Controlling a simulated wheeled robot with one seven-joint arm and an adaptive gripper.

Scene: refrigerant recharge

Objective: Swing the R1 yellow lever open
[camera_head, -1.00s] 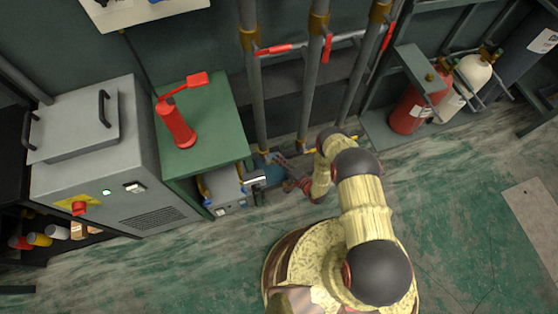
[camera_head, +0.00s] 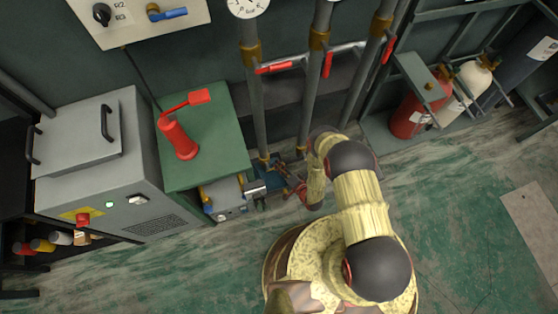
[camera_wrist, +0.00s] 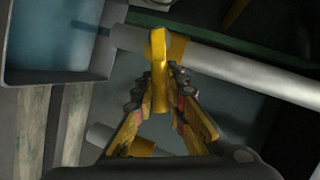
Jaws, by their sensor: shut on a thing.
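A yellow lever (camera_wrist: 157,48) is in the upper middle of the wrist view, beside a grey pipe (camera_wrist: 240,72). My gripper (camera_wrist: 161,88) is shut on the lever, with a fingertip on each side of its lower part. In the head view my gripper (camera_head: 285,178) is low at the foot of the vertical pipes, and the lever is too small or hidden there. No R1 label is readable, so I cannot tell the lever's name from the pictures.
A green cabinet (camera_head: 222,120) carrying a red pump-like tool (camera_head: 178,138) stands left of my gripper. Vertical pipes (camera_head: 256,110) with red-handled valves rise behind. A red cylinder (camera_head: 408,115) stands at right. A second yellow piece (camera_wrist: 236,12) shows near the wrist view's top. Green floor is open at right.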

